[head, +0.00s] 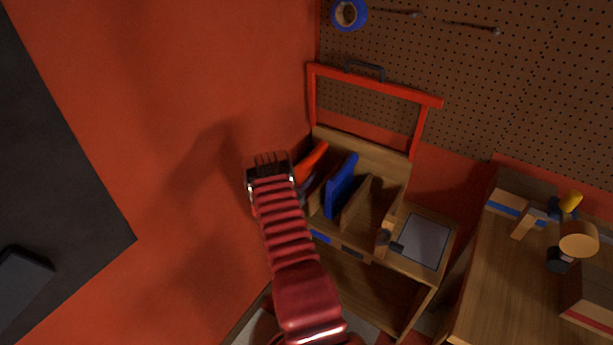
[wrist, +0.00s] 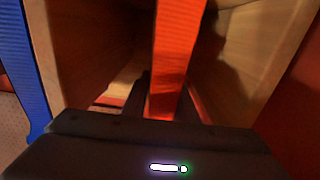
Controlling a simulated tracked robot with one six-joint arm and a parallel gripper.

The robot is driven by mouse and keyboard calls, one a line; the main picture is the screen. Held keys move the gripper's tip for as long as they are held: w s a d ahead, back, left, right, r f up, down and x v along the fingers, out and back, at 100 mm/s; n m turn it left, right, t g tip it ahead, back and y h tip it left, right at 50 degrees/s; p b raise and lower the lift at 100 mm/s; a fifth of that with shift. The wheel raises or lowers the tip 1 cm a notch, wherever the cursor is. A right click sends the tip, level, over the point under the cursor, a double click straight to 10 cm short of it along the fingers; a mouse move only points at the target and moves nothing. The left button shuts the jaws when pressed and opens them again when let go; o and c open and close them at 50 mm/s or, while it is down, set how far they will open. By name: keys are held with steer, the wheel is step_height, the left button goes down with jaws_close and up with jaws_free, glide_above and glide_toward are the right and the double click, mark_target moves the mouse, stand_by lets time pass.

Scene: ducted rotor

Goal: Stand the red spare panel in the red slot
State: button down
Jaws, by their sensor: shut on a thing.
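The red panel (head: 312,160) is at the left end of the wooden rack in the head view, tilted in the picture. In the wrist view the red panel (wrist: 178,55) runs up from between the dark fingers. My gripper (head: 307,187) is shut on the panel; the wrist view shows the gripper (wrist: 168,105) with a finger on each side. Wooden walls stand on both sides of the panel, apart from it in the wrist view. The panel's lower end and the slot floor are hidden, so I cannot tell whether it touches bottom.
A blue panel (head: 341,186) stands in the neighbouring slot; it shows at left in the wrist view (wrist: 22,65). Wooden dividers (head: 357,203) are to its right. A red frame (head: 375,86) rises behind the rack. A workbench (head: 480,285) with tools is at right.

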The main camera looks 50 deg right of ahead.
steer(key=c, duration=1.4)
jaws_free()
steer(key=shift+c, duration=0.2)
steer(key=s+a, duration=0.1)
steer(key=a, duration=1.1)
